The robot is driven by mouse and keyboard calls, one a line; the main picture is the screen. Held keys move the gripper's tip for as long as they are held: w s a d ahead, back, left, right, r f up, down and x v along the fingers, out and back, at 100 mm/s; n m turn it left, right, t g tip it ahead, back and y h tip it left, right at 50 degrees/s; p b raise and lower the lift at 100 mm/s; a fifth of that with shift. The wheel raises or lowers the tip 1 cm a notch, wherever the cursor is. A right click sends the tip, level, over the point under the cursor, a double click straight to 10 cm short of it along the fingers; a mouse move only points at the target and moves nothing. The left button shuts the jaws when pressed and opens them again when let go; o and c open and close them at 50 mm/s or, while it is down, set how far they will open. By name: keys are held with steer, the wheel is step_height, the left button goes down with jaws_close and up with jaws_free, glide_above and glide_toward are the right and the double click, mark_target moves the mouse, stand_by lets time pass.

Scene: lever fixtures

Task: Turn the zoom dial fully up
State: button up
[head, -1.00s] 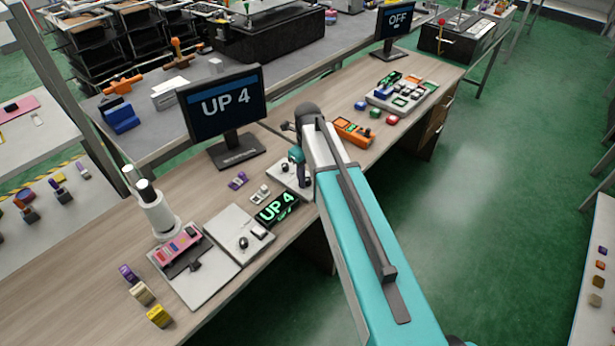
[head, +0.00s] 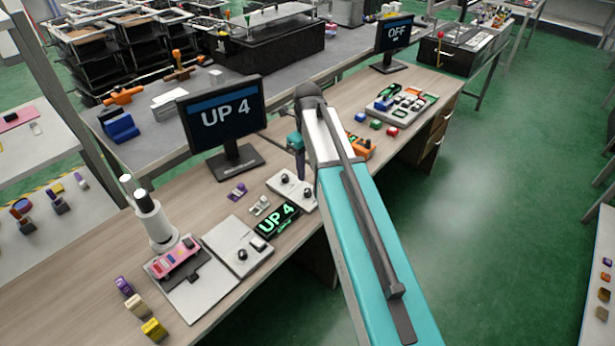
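A pale control panel (head: 291,194) lies on the wooden desk, with a small dark round knob (head: 284,179) on its left part. A larger pale panel (head: 226,262) to its left carries another dark knob (head: 241,254). No label is legible, so I cannot tell which knob is the zoom dial. A small display (head: 277,220) between the panels reads "UP 4", as does the monitor (head: 221,113) behind. My gripper (head: 301,176) points down over the right part of the smaller panel. Its fingers are small and partly hidden by my arm; their opening and any contact are unclear.
A white microscope-like device (head: 150,216) stands at the desk's left. An orange device (head: 361,147) lies right of my arm. A far monitor (head: 394,34) reads "OFF".

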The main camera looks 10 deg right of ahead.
steer(key=shift+r+b, duration=0.3)
steer(key=shift+r, duration=2.15)
steer(key=shift+f, duration=0.1)
